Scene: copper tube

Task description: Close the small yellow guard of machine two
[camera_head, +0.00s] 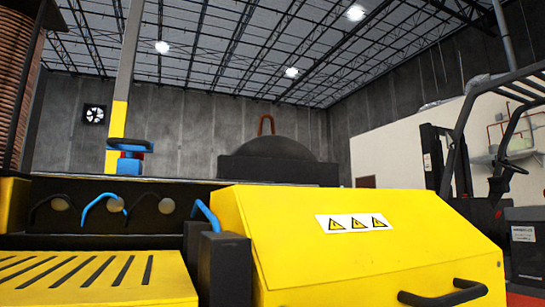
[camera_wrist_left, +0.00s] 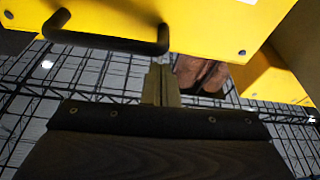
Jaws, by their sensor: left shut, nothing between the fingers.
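A yellow guard (camera_head: 360,235) with a strip of three warning triangles fills the lower right of the head view. Its black bar handle (camera_head: 443,294) is at the lower right edge. In the left wrist view a yellow panel (camera_wrist_left: 210,22) with a black bar handle (camera_wrist_left: 105,38) spans the top. I cannot tell for sure whether it is the same guard. My left gripper (camera_wrist_left: 162,72) is shut and empty, its fingertips close to the right end of that handle. I cannot tell whether they touch it. My right gripper is in neither view.
A slotted yellow cover (camera_head: 95,278) lies at the lower left, with blue and black curved handles (camera_head: 103,207) behind it. A forklift (camera_head: 490,170) stands at the right. Brown rounded objects (camera_wrist_left: 203,74) show beside my left fingers. Roof trusses fill the wrist view's background.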

